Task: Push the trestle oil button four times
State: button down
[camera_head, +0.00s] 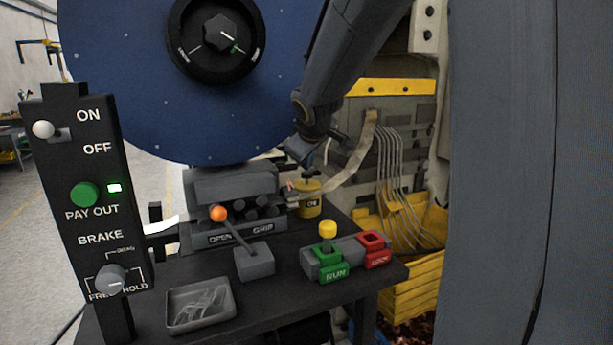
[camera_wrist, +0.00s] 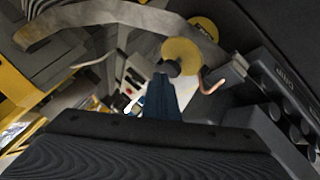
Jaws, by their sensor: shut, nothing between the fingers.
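The trestle oil button is a dark knob (camera_head: 310,176) on top of a yellow oil pot (camera_head: 309,201) at the back of the bench. My gripper (camera_head: 303,155) points down just above the knob in the head view. In the wrist view, my shut, empty fingers (camera_wrist: 160,98) reach toward the yellow pot top (camera_wrist: 182,56) and its dark knob (camera_wrist: 170,69). Whether the fingertips touch the knob I cannot tell.
A dark clamp block (camera_head: 232,190) stands left of the pot. An orange-knobbed lever (camera_head: 219,213) and a green and red button box (camera_head: 345,255) sit in front. A pale strip (camera_head: 357,158) curves close on the right. A grey tray (camera_head: 201,306) lies at the front.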

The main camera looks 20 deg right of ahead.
aim_at(307, 174)
jog(key=shift+f+b, duration=0.8)
jog(key=shift+f, duration=0.15)
dwell(1.1)
dwell(0.4)
jog(key=shift+r+p, duration=1.2)
jog(key=shift+r, duration=0.1)
notch_tip(307, 174, up, 5)
jog(key=p, duration=0.4)
jog(key=shift+r+p, duration=0.1)
jog(key=shift+p, duration=0.2)
dwell(1.8)
